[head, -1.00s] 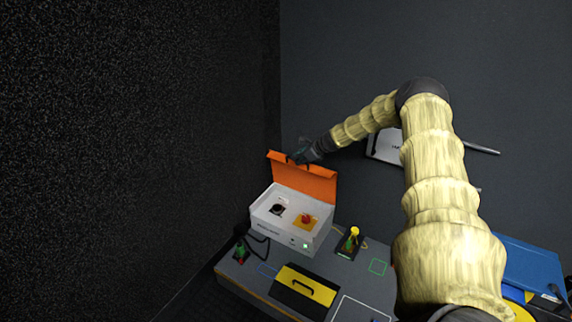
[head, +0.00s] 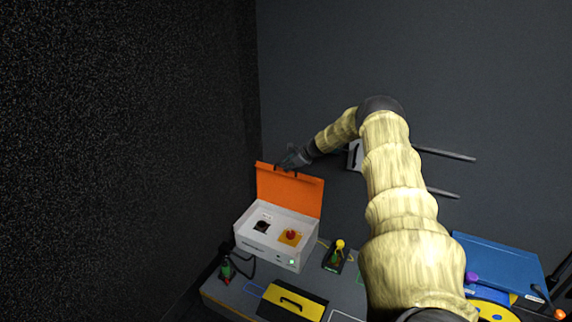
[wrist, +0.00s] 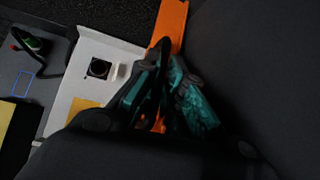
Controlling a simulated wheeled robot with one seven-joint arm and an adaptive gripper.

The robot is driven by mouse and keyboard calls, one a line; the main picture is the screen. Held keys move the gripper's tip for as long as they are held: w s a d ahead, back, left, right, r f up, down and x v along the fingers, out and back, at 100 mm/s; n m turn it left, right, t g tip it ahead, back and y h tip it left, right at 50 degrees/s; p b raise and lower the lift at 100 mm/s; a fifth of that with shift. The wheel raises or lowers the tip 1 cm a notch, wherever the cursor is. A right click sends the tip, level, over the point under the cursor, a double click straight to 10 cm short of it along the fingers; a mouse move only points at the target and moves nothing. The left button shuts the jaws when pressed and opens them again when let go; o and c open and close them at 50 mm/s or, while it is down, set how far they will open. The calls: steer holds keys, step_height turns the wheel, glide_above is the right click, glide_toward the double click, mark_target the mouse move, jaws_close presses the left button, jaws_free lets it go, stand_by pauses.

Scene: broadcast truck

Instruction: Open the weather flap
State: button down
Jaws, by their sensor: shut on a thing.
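The weather flap is an orange panel (head: 290,192) standing raised, roughly upright, along the back edge of a white control box (head: 268,252). Inside the uncovered box are a black round control (head: 262,227) and a red button on a yellow plate (head: 291,236). My gripper (head: 286,164) is at the flap's top edge, shut on its dark handle. In the wrist view, my gripper's teal fingers (wrist: 165,90) are close together at the orange flap (wrist: 171,24); they hide most of the handle. The black control (wrist: 99,68) shows left of them.
The box stands on a grey bench with a black-and-yellow case (head: 293,302), a yellow-topped joystick-like device (head: 337,254) and a green item with a black cable (head: 227,270). A blue case (head: 498,262) is at right. A dark wall rises close behind the flap.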

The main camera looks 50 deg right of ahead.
steer(key=c, duration=1.5)
jaws_free()
steer(key=shift+f, duration=0.15)
steer(key=shift+d, duration=0.1)
steer(key=shift+d, duration=0.1)
steer(key=shift+v, duration=5.95)
steer(key=shift+d, duration=0.1)
steer(key=shift+f, duration=0.1)
